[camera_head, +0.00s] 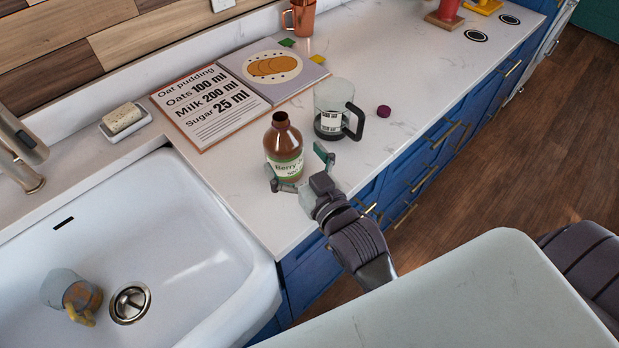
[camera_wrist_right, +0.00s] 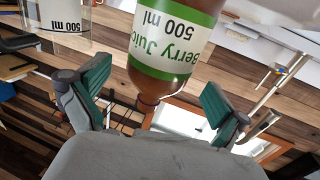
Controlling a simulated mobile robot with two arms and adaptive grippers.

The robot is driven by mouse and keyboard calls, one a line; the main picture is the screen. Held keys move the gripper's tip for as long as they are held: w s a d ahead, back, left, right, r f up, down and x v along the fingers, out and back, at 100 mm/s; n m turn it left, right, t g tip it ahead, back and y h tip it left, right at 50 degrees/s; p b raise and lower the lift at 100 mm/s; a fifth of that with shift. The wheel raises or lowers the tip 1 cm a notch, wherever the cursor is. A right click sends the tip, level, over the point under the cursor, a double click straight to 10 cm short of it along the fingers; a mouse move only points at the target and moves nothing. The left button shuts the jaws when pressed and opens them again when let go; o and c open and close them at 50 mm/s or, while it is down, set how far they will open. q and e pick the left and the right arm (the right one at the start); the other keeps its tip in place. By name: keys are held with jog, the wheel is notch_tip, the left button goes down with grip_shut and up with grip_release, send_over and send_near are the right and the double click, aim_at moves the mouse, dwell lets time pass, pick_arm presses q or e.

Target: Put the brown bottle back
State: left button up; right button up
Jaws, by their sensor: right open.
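The brown bottle (camera_head: 283,143) stands upright and uncapped on the white counter (camera_head: 270,228), near the sink's right edge. Its green and white label reads "Berry" something in the head view and "Berry Juice 500 ml" in the right wrist view (camera_wrist_right: 170,40), where it appears upside down. My right gripper (camera_head: 300,170) is open at the bottle, with one finger to each side of it. In the right wrist view the bottle shows between the teal finger pads (camera_wrist_right: 155,92); I cannot tell whether they touch it. My left gripper is not in view.
A clear jug (camera_head: 332,97) with a black handle stands right of the bottle, a purple cap (camera_head: 384,111) beyond it. An open recipe book (camera_head: 212,108) lies behind. The sink (camera_head: 170,230) at left holds a cup (camera_head: 72,292). A copper mug (camera_head: 301,17) stands at the back.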

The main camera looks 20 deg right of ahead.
jog(key=s, duration=0.2)
jog(key=s+b, duration=0.1)
jog(key=s, duration=0.2)
jog(key=s+d, duration=0.1)
jog(key=s, duration=0.1)
jog(key=shift+s, duration=0.35)
dwell(1.0)
